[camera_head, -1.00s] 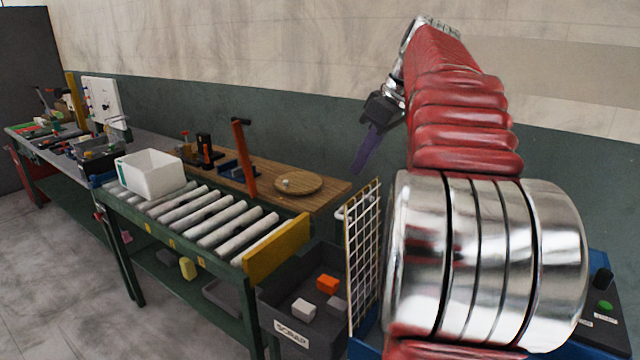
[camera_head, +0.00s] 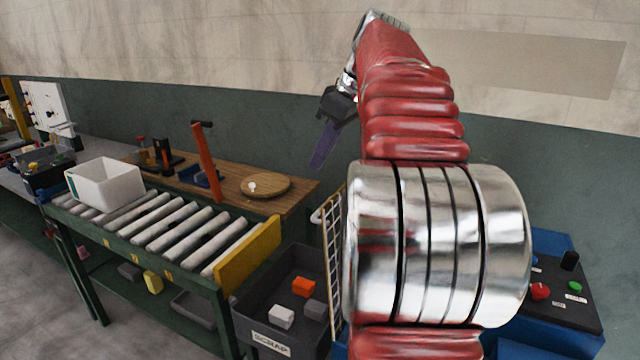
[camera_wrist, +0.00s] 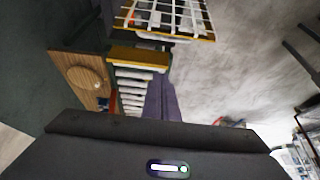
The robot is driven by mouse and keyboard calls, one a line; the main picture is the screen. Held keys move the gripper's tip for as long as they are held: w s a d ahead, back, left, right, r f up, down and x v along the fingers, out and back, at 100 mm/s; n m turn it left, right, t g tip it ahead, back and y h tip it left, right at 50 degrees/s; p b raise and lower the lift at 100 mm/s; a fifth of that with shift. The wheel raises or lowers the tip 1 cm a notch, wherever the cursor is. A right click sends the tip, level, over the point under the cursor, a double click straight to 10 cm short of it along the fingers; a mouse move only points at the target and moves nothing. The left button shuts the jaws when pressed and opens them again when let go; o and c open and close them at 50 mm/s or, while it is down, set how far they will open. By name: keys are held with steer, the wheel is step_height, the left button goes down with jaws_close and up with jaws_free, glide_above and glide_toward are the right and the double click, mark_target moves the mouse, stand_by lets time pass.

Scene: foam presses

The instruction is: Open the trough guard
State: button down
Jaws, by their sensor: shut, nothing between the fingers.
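The trough guard appears to be the white wire-mesh panel (camera_head: 332,270) with a yellowish edge. It stands upright beside the scrap bin in the head view, its right part hidden behind my arm. In the wrist view the mesh guard (camera_wrist: 165,17) shows at the top, with a yellow lower edge. My gripper (camera_head: 323,147), with purple fingers, hangs shut and empty in the air. It is above and apart from the guard. Its fingers (camera_wrist: 163,100) also show in the wrist view. What lies behind the guard is mostly hidden by my arm.
A dark scrap bin (camera_head: 262,338) with several blocks stands left of the guard. A roller conveyor (camera_head: 165,232) with a yellow end plate (camera_head: 247,255) and a white box (camera_head: 105,183) lies further left. A control panel (camera_head: 555,285) with red and green buttons stands at the right.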

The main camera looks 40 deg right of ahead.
step_height(320, 180, down, 9)
steer(key=shift+f, duration=0.15)
stand_by(0.8)
steer(key=shift+a, duration=0.1)
